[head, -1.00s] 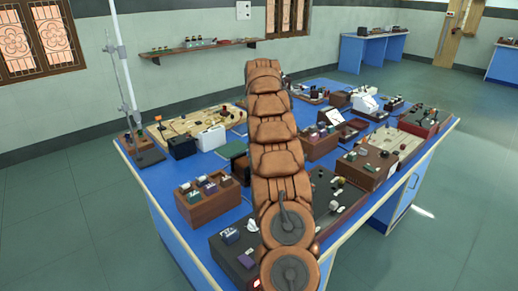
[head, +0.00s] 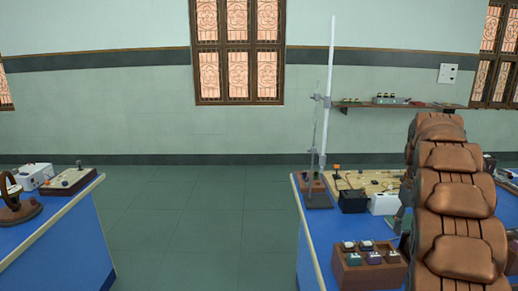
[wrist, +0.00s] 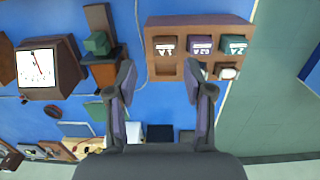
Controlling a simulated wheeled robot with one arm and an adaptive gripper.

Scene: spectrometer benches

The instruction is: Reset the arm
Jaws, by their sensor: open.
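My gripper (wrist: 162,82) shows in the wrist view with its two dark fingers spread apart and nothing between them. It hangs over the blue bench top (wrist: 160,106). A wooden box (wrist: 158,68) with several labelled blocks lies just beyond the fingertips, reaching to the right; I cannot tell whether the right finger touches it. My copper-coloured arm (head: 455,205) stands at the right of the head view, raised over the bench. It hides most of the bench behind it, and my gripper is not clear in that view.
In the head view, the wooden box (head: 345,276) sits at the bench's near left, by a dark box (head: 352,201) and a stand with a white rod (head: 329,90). Another bench (head: 60,245) is at left. Clear green floor (head: 200,225) lies between them.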

